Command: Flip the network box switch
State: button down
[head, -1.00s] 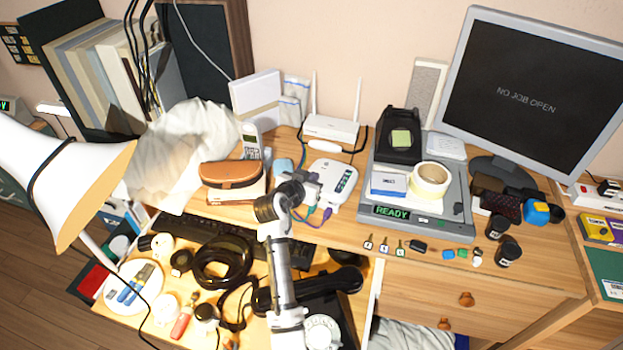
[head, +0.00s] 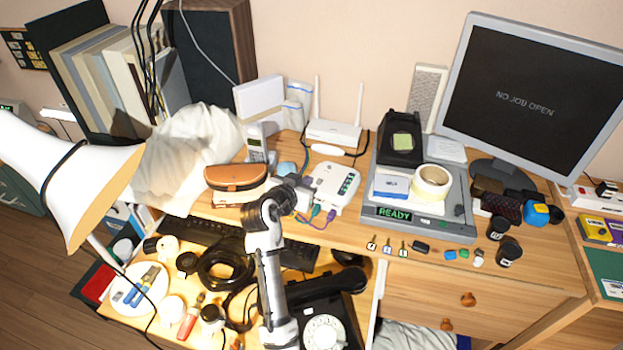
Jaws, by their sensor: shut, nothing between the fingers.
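The network box (head: 336,186) is a white box with a dark strip of green lights on its right side. It sits on the desk left of the grey scale-like unit, with green and purple cables plugged into its front edge. Its switch is too small to make out. My gripper (head: 303,198) is shut and empty at the left front corner of the box. My own wrist hides part of the fingertips, and I cannot tell whether they touch the box.
A white router (head: 333,131) with two antennas stands behind. A brown case (head: 236,177) lies to the left. The grey unit (head: 418,217) reading READY stands to the right. Small keys lie at the desk's front edge. An open drawer below holds a black dial phone (head: 325,318).

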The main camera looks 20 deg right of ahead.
jog(key=shift+s+a+r+b, duration=0.15)
jog(key=shift+s+a+b, duration=0.1)
jog(key=shift+s+a, duration=0.55)
jog(key=shift+s+a+r+b, duration=0.1)
jog(key=shift+s+a+b, duration=0.15)
jog(key=shift+s+a, duration=0.5)
